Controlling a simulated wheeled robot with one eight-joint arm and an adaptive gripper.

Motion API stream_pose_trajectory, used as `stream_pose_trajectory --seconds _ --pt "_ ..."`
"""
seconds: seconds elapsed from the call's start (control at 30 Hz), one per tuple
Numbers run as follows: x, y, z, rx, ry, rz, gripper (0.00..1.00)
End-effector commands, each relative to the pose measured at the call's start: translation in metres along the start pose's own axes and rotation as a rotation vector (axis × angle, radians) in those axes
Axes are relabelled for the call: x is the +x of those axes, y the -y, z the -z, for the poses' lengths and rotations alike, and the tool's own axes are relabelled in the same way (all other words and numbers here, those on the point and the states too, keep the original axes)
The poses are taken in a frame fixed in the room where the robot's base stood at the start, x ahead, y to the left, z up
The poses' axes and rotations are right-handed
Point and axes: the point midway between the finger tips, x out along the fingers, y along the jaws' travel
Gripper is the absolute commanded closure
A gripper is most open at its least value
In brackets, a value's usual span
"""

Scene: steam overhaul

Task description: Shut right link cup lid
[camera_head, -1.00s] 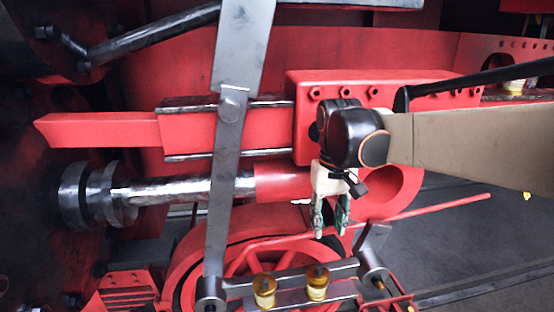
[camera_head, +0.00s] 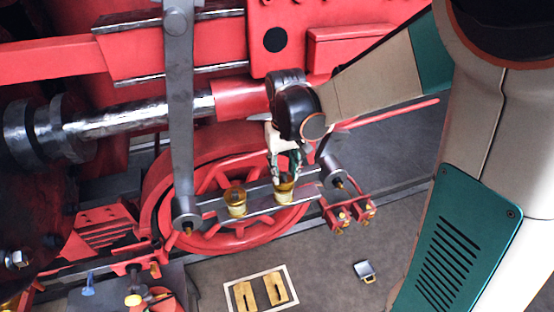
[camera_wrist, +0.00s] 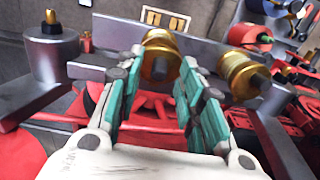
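The right link cup (camera_head: 285,188) is a small brass cup on the grey link bar (camera_head: 262,194). My gripper (camera_head: 287,172) points down at it from just above, its green-padded fingers apart. In the wrist view the right cup (camera_wrist: 160,58) lies between and just beyond the open fingertips (camera_wrist: 160,66); I cannot tell if they touch it. A dark piece shows at its middle. I cannot make out how its lid stands. The left link cup (camera_head: 236,202) is a similar brass cup, also seen right of the fingers in the wrist view (camera_wrist: 240,70).
A grey upright lever (camera_head: 179,110) stands left of the cups. A red wheel (camera_head: 160,200) is behind the bar. A red rod (camera_head: 395,114) runs right of my gripper.

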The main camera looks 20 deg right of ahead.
Motion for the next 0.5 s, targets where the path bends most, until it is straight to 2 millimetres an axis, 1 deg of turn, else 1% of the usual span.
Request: stream_pose_trajectory --seconds 0.13,0.4,0.43,0.47,0.5 --pt "0.0071 0.0 -0.0004 0.0 0.0 0.0 0.65" --pt "0.0085 0.0 -0.0005 0.0 0.0 0.0 0.65" --pt "0.0085 0.0 -0.0005 0.0 0.0 0.0 0.68" --pt "0.0084 0.0 -0.0005 0.0 0.0 0.0 0.74" --pt "0.0084 0.0 -0.0005 0.0 0.0 0.0 0.83"
